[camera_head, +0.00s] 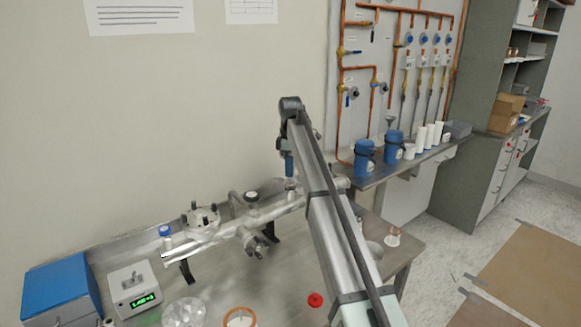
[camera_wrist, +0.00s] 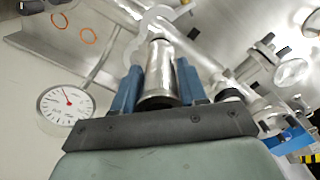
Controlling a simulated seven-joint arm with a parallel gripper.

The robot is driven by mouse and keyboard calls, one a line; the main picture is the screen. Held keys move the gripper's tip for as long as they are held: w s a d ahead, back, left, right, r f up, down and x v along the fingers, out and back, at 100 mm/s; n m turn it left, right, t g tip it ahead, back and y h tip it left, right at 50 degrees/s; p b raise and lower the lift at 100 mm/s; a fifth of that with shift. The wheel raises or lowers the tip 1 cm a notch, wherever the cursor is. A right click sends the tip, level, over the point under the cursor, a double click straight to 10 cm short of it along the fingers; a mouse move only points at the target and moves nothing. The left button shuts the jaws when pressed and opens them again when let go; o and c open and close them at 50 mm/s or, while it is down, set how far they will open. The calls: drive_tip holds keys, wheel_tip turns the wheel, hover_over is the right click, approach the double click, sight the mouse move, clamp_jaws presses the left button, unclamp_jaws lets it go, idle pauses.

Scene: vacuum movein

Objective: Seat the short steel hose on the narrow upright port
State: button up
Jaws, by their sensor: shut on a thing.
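My gripper (camera_head: 289,168) is at the middle of the head view, above the right part of the steel vacuum pipework (camera_head: 275,208). In the wrist view its two blue fingers (camera_wrist: 158,68) are shut on a short steel cylinder, the steel hose (camera_wrist: 158,82). The hose lies between the fingers, and its far end points toward a pale ring-like clamp (camera_wrist: 155,20). A small steel end shows just under the fingers in the head view. I cannot tell whether it is the hose or the narrow upright port, or whether they touch.
A round dial gauge (camera_wrist: 67,107) and orange rings (camera_wrist: 88,35) show in the wrist view. A display box (camera_head: 135,288), a blue box (camera_head: 62,292) and a red cap (camera_head: 315,300) are on the bench. Blue containers (camera_head: 366,158) stand on the back shelf. My arm hides part of the bench.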

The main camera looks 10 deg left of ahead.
drive_tip(key=shift+f, duration=0.55)
idle(0.7)
drive_tip(key=o, duration=1.2)
wheel_tip(320, 180, up, 14)
drive_tip(key=shift+f, duration=0.1)
idle(0.4)
